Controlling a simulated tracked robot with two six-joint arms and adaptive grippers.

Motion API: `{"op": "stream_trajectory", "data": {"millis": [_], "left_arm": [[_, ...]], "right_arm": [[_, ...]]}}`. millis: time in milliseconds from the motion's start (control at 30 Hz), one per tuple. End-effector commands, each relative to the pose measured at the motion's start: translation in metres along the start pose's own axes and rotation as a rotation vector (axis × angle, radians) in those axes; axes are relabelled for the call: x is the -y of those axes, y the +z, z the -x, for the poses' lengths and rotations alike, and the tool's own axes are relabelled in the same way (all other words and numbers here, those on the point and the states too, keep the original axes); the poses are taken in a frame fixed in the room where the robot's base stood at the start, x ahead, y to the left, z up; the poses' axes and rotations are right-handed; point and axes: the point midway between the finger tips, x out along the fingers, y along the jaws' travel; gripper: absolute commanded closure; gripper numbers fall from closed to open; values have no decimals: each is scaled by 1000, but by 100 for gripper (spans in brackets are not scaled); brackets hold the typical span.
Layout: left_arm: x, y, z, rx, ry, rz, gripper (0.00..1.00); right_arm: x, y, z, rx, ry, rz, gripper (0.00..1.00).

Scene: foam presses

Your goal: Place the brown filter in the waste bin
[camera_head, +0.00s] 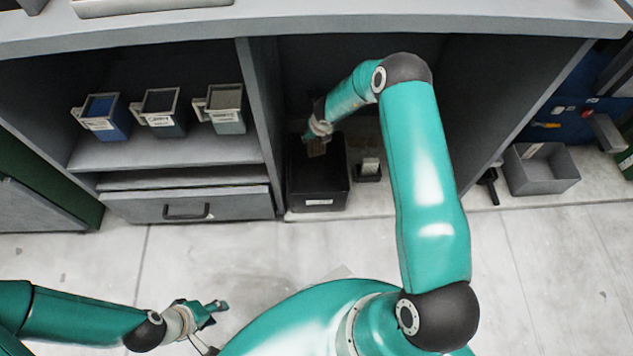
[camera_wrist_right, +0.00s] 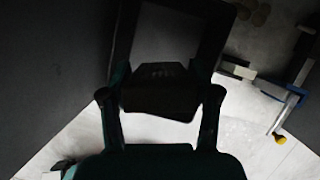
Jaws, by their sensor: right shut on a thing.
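The brown filter (camera_head: 316,148) is small in the head view, at the end of my right arm. My right gripper (camera_head: 318,139) is shut on it and holds it over the open top of the black waste bin (camera_head: 318,186). In the right wrist view the filter (camera_wrist_right: 160,92) is a dark block between the two fingers of the gripper (camera_wrist_right: 160,105). A dark rectangular opening, seemingly the bin's, lies beyond it. The filter's height above the rim is hard to tell. My left gripper (camera_head: 214,324) looks open and empty above the floor.
The bin stands in a cabinet bay, close to a grey divider (camera_head: 259,110). A small black holder (camera_head: 369,170) is right of it. Several handled containers (camera_head: 163,112) stand on the left shelf above a drawer (camera_head: 190,208). A grey open box (camera_head: 541,170) is at right.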

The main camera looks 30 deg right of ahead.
Motion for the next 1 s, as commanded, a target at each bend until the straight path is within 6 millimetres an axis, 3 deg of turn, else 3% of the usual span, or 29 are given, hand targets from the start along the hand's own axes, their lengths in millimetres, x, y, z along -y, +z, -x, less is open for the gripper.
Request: {"op": "stream_trajectory", "data": {"millis": [233, 333, 467, 800, 1000], "left_arm": [[-10, 0, 28, -1, 0, 0, 60], [-11, 0, 31, -1, 0, 0, 60], [-8, 0, 21, -1, 0, 0, 60], [3, 0, -9, 0, 0, 0, 60], [8, 0, -23, 0, 0, 0, 60]], "right_arm": [[4, 4, -6, -4, 22, 49, 76], [6, 2, -15, -1, 29, 69, 76], [7, -6, -35, -2, 30, 74, 76], [8, -41, -117, -2, 30, 70, 76], [8, -55, -152, 0, 29, 71, 76]]}}
